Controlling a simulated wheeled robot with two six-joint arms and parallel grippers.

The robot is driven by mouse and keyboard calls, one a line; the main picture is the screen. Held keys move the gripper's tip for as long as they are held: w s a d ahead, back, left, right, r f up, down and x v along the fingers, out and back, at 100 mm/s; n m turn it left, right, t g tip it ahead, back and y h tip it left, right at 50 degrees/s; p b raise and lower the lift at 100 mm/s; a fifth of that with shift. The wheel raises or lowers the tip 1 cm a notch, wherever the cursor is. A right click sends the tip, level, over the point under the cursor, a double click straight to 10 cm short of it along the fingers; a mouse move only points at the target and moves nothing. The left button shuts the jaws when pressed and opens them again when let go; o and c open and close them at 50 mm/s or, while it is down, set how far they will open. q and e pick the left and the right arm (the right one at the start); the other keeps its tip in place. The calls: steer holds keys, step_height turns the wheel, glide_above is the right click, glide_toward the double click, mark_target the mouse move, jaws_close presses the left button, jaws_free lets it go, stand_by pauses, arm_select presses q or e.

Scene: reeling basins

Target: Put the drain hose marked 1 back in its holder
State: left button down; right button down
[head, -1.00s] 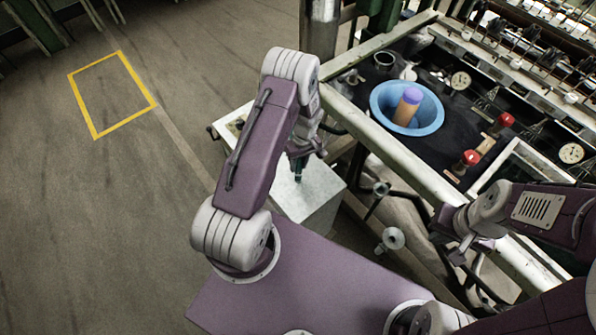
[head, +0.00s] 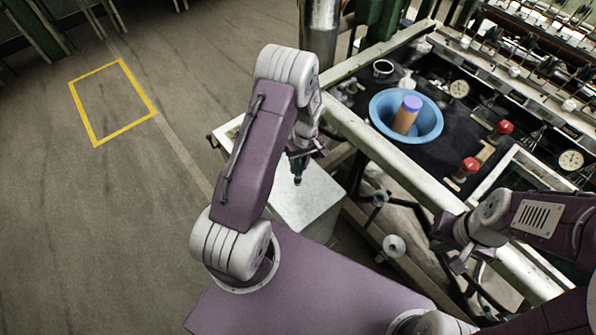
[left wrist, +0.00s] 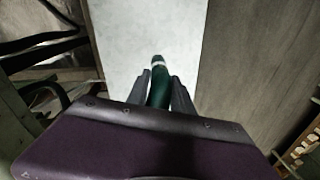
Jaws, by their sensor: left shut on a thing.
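My left gripper (head: 299,160) is shut on a dark green hose (head: 298,174) with a pale band near its end. It holds the hose end above a pale grey box top. In the left wrist view the green hose (left wrist: 159,85) sits between the two fingers (left wrist: 160,92), pointing away from the wrist. I cannot read a number on it. My right gripper (head: 452,257) is near the front edge of the bench, and its fingers are too small to judge. I cannot make out which part is the holder.
The pale grey box (head: 310,205) stands below the left gripper. A blue basin (head: 437,118) with an orange, purple-topped cylinder (head: 405,117) sits in the dark bench top. Red knobs (head: 469,165) and gauges are to its right. A round pale fitting (head: 394,246) is below the bench edge. Floor at left is clear.

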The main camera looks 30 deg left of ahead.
arm_select(q)
steer(key=w+d+r, duration=0.3)
steer(key=d+r, duration=0.3)
steer(key=d, duration=0.5)
steer(key=shift+w+r+b, duration=0.3)
steer(key=shift+w+b, duration=0.05)
steer(key=shift+a, duration=0.1)
steer(key=s+a+r+m+t, duration=0.1)
steer(key=s+a+r+m, duration=0.3)
steer(key=s+m, duration=0.4)
steer(key=r+m, duration=0.1)
steer(key=m, duration=0.1)
steer(key=shift+s+a+r+m+y, duration=0.2)
steer(key=shift+m+y, duration=0.1)
steer(key=shift+m, duration=0.1)
